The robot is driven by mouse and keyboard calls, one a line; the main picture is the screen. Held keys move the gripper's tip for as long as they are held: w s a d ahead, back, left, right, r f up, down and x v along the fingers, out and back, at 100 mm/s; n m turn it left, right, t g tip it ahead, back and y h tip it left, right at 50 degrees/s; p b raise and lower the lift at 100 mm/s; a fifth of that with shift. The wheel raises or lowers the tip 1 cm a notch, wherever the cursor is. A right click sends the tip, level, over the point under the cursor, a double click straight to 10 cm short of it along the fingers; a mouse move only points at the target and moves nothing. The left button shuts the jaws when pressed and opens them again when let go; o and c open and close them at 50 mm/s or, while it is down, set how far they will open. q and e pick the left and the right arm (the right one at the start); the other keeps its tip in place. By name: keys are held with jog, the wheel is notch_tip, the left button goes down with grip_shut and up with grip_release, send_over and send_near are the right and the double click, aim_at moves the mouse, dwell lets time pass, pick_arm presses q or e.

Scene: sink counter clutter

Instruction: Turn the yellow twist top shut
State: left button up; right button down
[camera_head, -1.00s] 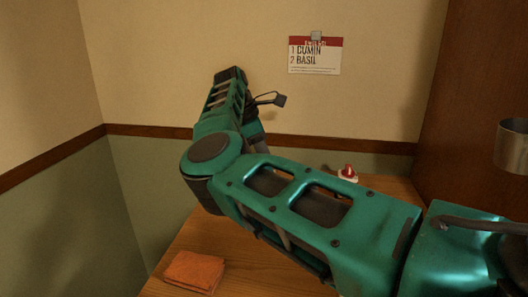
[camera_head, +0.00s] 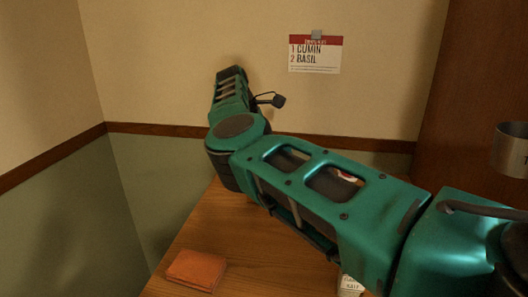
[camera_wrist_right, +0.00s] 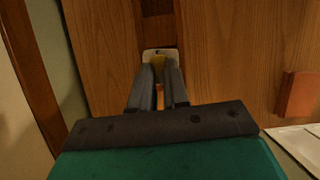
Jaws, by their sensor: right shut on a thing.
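My left gripper is in neither view.
A small white labelled item (camera_head: 350,284) stands below my arm. A card (camera_head: 315,54) hangs on the back wall. A metal cup-like thing (camera_head: 511,150) is at far right.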

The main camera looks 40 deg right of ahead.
jog(key=shift+m, duration=0.3)
dwell(1.1)
dwell(0.4)
jog(key=c, duration=1.1)
grip_release()
jog(key=shift+r, duration=0.1)
